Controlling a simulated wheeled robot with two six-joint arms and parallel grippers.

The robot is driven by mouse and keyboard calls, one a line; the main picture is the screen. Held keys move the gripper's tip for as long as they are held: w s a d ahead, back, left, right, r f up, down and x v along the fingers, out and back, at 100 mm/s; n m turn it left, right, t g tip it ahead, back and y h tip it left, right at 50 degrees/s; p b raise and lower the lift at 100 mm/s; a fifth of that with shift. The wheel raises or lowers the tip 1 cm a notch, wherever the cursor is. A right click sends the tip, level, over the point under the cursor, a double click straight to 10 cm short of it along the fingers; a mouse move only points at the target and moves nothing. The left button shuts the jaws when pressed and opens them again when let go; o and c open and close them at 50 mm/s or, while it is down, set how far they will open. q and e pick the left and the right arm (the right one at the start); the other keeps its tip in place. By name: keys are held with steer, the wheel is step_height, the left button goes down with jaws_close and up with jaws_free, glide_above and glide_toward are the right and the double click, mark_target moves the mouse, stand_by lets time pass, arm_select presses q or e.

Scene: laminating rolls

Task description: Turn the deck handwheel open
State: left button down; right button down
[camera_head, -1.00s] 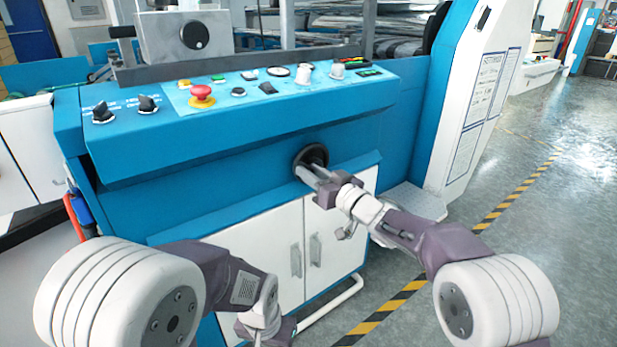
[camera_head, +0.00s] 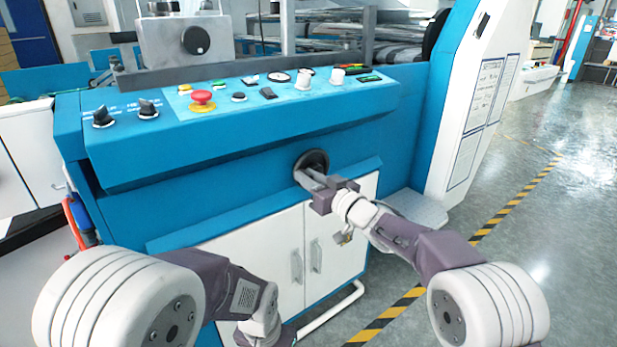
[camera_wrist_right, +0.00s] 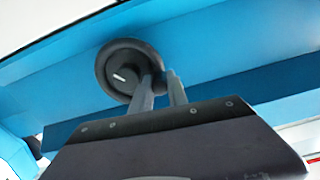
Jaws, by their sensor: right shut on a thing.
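The handwheel (camera_head: 314,160) is a small dark round wheel on the blue front face of the machine, below the sloped control panel. In the right wrist view the handwheel (camera_wrist_right: 124,68) shows a short white mark left of its middle. My right gripper (camera_head: 306,176) reaches it from the lower right. Its two fingers (camera_wrist_right: 160,82) are shut on the lower right part of the rim, where a small knob or handle is mostly hidden. My left arm hangs low at the front left, and its fingertips are out of view.
The control panel (camera_head: 240,105) with a red button (camera_head: 202,98) juts out above the handwheel. White cabinet doors (camera_head: 285,262) are below it. A grey step (camera_head: 418,208) stands to the right, with open floor beyond a striped line (camera_head: 500,212).

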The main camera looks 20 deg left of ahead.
steer(key=f+n, duration=0.1)
steer(key=n+b, duration=0.1)
steer(key=n, duration=0.1)
steer(key=shift+s+f, duration=0.1)
steer(key=shift+f, duration=0.3)
steer(key=w+d+f+n+b, duration=0.2)
steer(key=w+n+b, duration=0.1)
steer(key=n, duration=0.8)
steer(key=w+d+f+n+b, duration=0.2)
steer(key=n+b, duration=0.2)
steer(key=n, duration=0.7)
steer(key=shift+w+d+f+n, duration=0.25)
steer(key=shift+w+n, duration=0.15)
steer(key=shift+w, duration=0.1)
steer(key=shift+r, duration=0.1)
steer(key=c, duration=1.6)
jaws_free()
steer(key=shift+o, duration=0.2)
